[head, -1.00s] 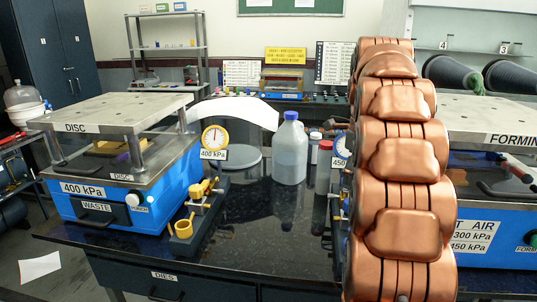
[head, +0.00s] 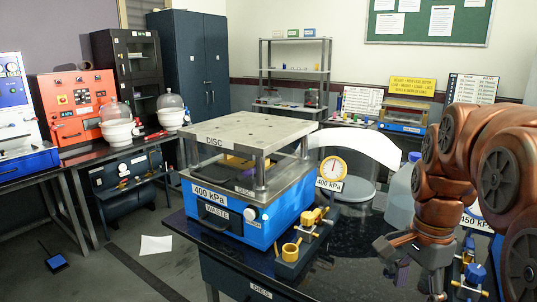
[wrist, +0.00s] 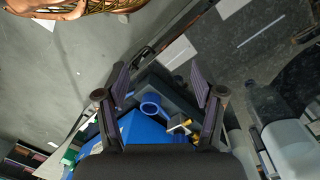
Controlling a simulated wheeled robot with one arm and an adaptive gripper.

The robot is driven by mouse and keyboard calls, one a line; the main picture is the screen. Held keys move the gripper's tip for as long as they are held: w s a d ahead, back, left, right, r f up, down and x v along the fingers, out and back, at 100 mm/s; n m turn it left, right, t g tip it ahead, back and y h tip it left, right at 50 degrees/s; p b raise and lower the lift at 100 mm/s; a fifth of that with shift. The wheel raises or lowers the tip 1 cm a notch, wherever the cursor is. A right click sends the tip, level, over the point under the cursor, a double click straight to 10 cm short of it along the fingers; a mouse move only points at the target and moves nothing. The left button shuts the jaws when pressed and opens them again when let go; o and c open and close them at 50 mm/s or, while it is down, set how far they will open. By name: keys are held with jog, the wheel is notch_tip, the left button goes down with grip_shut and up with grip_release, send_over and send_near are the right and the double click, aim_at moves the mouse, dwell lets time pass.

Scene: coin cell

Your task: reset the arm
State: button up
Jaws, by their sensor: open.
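My copper-coloured arm is folded at the right side of the head view, bent down toward the bench. My gripper (head: 417,274) hangs at its lower end, above the dark bench top (head: 350,240), right of the disc press. In the wrist view my gripper (wrist: 160,88) shows two dark ridged fingers spread wide apart, with nothing between them. Below and beyond the fingers are a blue ring-shaped holder (wrist: 151,106) and part of a blue housing (wrist: 143,132).
The blue disc press (head: 232,221) stands left of my gripper, with a yellow gauge (head: 333,168) and yellow cup (head: 290,252) beside it. Red equipment (head: 75,108) lines the left bench.

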jog(key=s+a+f+n+p, duration=0.1)
jog(key=s+a+f+n, duration=0.3)
jog(key=s+n, duration=0.4)
jog(key=s+a+f+n+p, duration=0.1)
jog(key=s+a+f+n, duration=0.3)
jog(key=s+a+n, duration=0.3)
jog(key=shift+s+f+n+g, duration=0.15)
jog(key=shift+s+n+g, duration=0.3)
jog(key=shift+s, duration=0.5)
jog(key=shift+a, duration=0.1)
dwell(0.9)
